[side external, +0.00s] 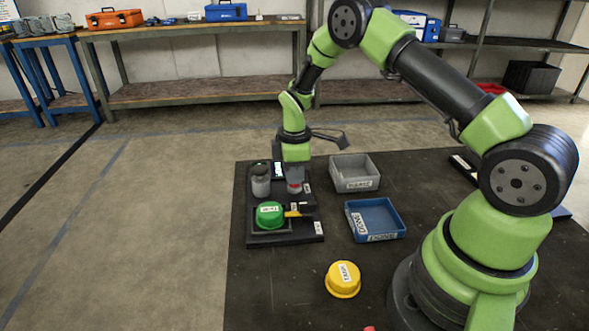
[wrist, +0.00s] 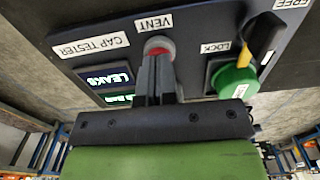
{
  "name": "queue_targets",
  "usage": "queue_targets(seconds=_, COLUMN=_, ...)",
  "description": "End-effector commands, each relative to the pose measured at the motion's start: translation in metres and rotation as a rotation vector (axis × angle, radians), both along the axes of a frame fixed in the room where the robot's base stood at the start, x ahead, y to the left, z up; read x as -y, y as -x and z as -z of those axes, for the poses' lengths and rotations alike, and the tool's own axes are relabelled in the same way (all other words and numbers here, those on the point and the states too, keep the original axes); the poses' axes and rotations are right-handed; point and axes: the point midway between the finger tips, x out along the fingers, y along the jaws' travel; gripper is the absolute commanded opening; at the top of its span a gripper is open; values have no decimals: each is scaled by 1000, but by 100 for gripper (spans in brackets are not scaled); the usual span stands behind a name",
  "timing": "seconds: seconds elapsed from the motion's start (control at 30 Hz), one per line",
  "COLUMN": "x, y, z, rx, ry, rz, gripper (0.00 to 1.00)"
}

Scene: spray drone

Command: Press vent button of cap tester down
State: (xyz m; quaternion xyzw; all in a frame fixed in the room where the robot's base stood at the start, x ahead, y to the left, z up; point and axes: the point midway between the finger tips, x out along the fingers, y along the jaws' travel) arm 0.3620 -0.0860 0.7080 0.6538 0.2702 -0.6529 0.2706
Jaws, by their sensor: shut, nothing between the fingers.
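The cap tester (side external: 285,240) is a dark panel on the mat in the side view; its "CAP TESTER" label (wrist: 91,47) shows in the wrist view. The red vent button (wrist: 159,49), in a pale ring, sits below the "VENT" label; its red also shows in the side view (side external: 295,188). My gripper (wrist: 157,62) is shut and empty, pointing down at the button. The fingertips are at the button and cover part of it; I cannot tell whether they touch it or how far down it is. A lit display (wrist: 108,77) reads "LEAKS".
A green cap (side external: 270,212) sits on the tester beside a yellow-tipped lever (wrist: 266,58) near "LOCK" and "FREE". A grey cylinder (side external: 261,182) stands left of my gripper. A grey tray (side external: 356,184), blue tray (side external: 384,237) and yellow cap (side external: 343,284) lie to the right.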

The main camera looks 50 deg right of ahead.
Motion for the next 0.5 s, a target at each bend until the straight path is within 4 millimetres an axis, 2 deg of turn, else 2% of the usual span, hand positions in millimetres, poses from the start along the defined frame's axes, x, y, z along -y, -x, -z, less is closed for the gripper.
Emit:
queue_targets(seconds=0.1, x=0, y=1, z=14, rx=-4, ry=-1, rz=0, gripper=0)
queue_targets(seconds=0.37, x=-1, y=2, z=15, rx=-6, ry=-1, rz=-2, gripper=0)
queue_targets(seconds=0.5, x=-1, y=2, z=9, rx=-3, ry=-1, rz=-1, gripper=0)
